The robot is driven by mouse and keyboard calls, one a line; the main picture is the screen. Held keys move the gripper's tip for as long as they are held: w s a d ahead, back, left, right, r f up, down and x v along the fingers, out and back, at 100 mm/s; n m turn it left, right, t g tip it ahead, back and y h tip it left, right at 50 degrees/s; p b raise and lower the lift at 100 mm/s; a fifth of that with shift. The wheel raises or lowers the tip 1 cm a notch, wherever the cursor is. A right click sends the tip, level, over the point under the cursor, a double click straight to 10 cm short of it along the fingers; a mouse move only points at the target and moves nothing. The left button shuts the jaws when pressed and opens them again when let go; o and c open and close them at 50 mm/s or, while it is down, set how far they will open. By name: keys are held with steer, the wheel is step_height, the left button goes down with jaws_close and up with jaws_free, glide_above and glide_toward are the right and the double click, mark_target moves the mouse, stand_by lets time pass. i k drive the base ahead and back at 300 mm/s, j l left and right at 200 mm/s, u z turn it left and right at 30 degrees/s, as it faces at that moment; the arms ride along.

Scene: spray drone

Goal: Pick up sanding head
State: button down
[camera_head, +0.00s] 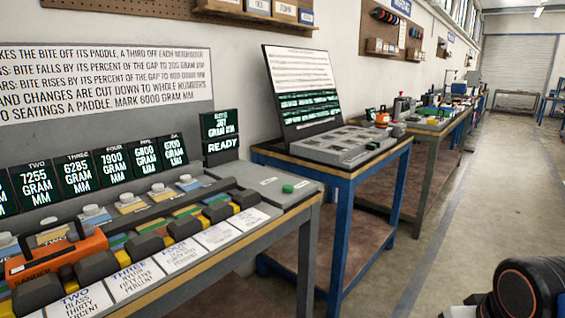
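An orange block-shaped tool (72,252) with a dark handle and the word SANDER on its side lies at the lower left. It rests on the near end of the long bench, over the row of dark and yellow paddles. Its left end is close to the picture edge. No other thing marked as a sanding head shows. My gripper does not show. A dark rounded part with an orange ring, likely a link of my arm, is at the lower right corner, far from the sander.
The bench (300,208) carries paddles, white label cards and a row of number displays (113,166). A blue-legged table (345,172) with a slanted board stands beyond it, then more workbenches (440,130). The concrete floor (480,200) on the right is clear.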

mark_target(82, 241)
steer(key=u, duration=1.8)
